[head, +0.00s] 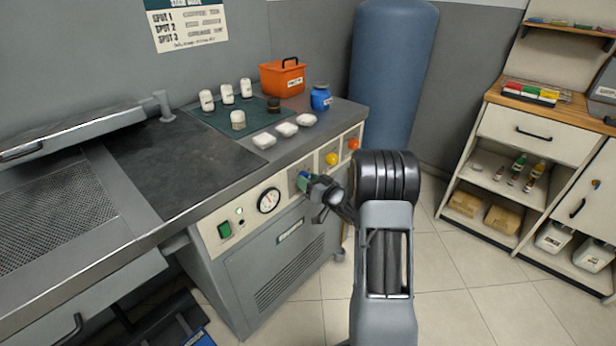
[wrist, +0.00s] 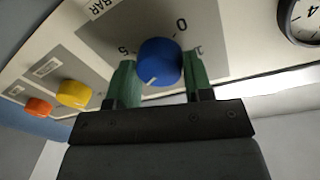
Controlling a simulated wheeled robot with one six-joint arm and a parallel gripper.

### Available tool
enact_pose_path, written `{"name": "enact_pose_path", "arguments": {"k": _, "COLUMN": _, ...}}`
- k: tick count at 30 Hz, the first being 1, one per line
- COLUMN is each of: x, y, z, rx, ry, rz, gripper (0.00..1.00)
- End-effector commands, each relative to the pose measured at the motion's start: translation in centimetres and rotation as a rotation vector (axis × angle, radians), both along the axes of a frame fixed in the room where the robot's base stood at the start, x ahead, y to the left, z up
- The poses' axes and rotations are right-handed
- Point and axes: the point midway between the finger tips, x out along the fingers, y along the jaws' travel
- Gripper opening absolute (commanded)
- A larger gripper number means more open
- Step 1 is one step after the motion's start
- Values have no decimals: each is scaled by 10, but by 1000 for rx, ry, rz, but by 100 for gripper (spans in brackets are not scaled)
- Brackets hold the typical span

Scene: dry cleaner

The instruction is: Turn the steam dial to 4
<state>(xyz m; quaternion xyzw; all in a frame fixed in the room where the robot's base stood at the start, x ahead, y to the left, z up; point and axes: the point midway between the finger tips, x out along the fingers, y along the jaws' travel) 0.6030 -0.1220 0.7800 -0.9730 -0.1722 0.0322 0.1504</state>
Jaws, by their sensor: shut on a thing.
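The steam dial (wrist: 158,60) is a round blue knob with a white pointer line on a grey plate marked BAR. Printed numbers 0, 1 and 5 show around it; others are hidden behind my gripper. In the wrist view, the pointer line is toward the lower left of the knob, on the side past the 5. My gripper (wrist: 160,76) has green fingertips on both sides of the knob and is shut on it. In the head view, my gripper (head: 313,186) reaches the front panel and mostly hides the dial.
A yellow knob (head: 331,158) and an orange knob (head: 353,144) sit to the right on the panel (head: 247,213). A pressure gauge (head: 269,200) and a green switch (head: 224,229) are to the left. Bottles and white blocks stand on the worktop above.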

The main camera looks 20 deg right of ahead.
Motion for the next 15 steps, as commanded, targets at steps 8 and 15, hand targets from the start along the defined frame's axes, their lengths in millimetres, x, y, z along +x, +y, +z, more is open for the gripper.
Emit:
{"name": "enact_pose_path", "arguments": {"k": 8, "x": 0, "y": 1, "z": 2, "rx": 124, "ry": 57, "rz": 3, "gripper": 23}}
{"name": "enact_pose_path", "arguments": {"k": 15, "x": 0, "y": 1, "z": 1, "rx": 171, "ry": 79, "rz": 4, "gripper": 23}}
